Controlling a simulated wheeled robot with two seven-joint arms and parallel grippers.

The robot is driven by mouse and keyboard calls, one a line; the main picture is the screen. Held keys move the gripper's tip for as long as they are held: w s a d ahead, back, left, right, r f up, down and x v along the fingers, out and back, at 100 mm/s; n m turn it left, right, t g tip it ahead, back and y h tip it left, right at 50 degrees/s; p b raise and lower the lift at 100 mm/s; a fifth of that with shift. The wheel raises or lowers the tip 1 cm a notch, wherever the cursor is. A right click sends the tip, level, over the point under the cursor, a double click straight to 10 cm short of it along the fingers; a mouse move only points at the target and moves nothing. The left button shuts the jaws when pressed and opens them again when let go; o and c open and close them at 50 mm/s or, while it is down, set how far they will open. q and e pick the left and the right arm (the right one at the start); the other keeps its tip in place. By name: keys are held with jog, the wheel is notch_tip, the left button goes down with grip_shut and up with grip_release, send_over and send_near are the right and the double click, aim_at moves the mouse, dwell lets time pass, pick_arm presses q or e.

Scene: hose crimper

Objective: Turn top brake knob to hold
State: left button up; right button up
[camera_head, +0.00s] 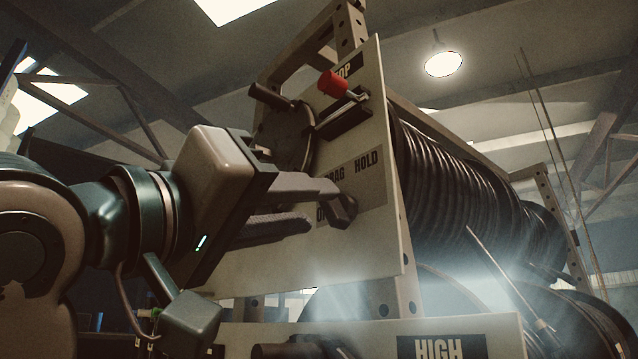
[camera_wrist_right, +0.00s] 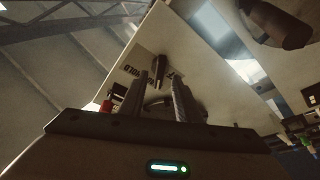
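The top brake panel (camera_head: 300,265) is a pale upright plate marked TOP, with a DRAG and HOLD label (camera_head: 368,165). A dark bar-shaped knob (camera_head: 343,211) sits at this label, and it also shows in the right wrist view (camera_wrist_right: 160,68) beyond the fingertips. My right gripper (camera_head: 324,204) is close in front of the panel, fingers apart. In the right wrist view its fingers (camera_wrist_right: 160,78) stand open, with the knob in line with the gap. I cannot tell whether they touch it. The knob's exact setting is partly hidden. My left gripper is not in view.
Above the gripper are a red-handled lever (camera_head: 332,84) and a dark round disc (camera_head: 292,132) with a black handle (camera_head: 270,96). A lower panel marked HIGH (camera_head: 505,337) stands below. Hose reels (camera_head: 455,190) fill the space behind to the right.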

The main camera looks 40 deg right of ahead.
aim_at(324, 206)
jog(key=shift+p+x, duration=0.6)
jog(key=shift+x, duration=1.05)
jog(key=shift+a, duration=0.1)
jog(key=shift+c, duration=0.2)
jog(key=c, duration=0.7)
jog(key=shift+o, duration=0.2)
jog(key=shift+f, duration=0.1)
